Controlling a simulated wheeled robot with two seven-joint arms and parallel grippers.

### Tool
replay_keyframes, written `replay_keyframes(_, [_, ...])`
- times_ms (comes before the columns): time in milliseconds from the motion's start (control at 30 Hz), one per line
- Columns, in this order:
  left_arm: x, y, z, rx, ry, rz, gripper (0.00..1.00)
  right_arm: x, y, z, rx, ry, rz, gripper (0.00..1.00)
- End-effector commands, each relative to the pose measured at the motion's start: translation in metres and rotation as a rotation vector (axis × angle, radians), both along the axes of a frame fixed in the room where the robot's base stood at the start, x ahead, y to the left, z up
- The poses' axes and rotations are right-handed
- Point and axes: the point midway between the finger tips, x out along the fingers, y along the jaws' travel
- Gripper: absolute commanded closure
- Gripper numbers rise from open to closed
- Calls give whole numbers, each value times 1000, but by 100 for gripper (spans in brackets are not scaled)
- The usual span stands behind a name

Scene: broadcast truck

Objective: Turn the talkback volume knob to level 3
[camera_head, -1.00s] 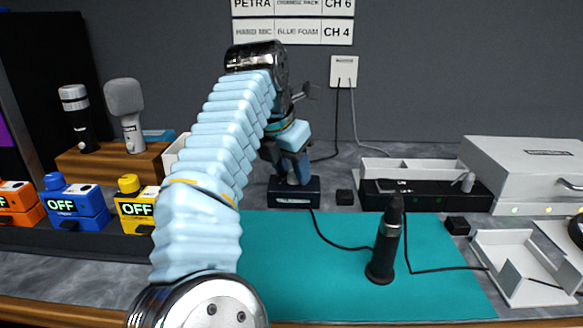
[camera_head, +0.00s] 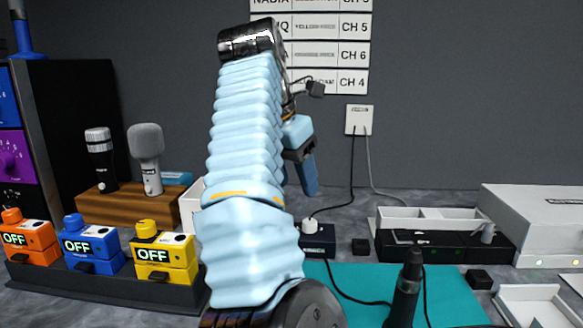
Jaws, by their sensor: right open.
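My right gripper (camera_head: 306,170) hangs in the middle of the view, partly hidden behind my own pale blue arm. Its blue finger points down, and it appears empty and open. Below it, apart from it, a small black box (camera_head: 320,238) with a pale knob (camera_head: 310,225) on top stands at the back of the counter. My arm covers part of the box's left side. I cannot read which knob is labelled talkback, or any level marks. My left gripper is out of view.
Orange, blue (camera_head: 92,247) and yellow (camera_head: 165,255) packs reading OFF stand at left, before microphones on a wooden block (camera_head: 125,206). A black microphone (camera_head: 405,290) stands on the teal mat (camera_head: 450,290). A black-fronted tray (camera_head: 440,247) and white case (camera_head: 530,225) are at right.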

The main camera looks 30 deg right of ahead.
Motion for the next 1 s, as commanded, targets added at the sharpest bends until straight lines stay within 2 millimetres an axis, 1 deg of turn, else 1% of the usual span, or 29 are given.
replay_keyframes(100, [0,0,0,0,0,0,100,-2,3,9,0,-7,5,45])
replay_keyframes(300, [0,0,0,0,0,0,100,-4,6,17,-3,-21,2,45])
replay_keyframes(1000, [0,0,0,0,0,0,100,-5,6,18,-5,-23,1,45])
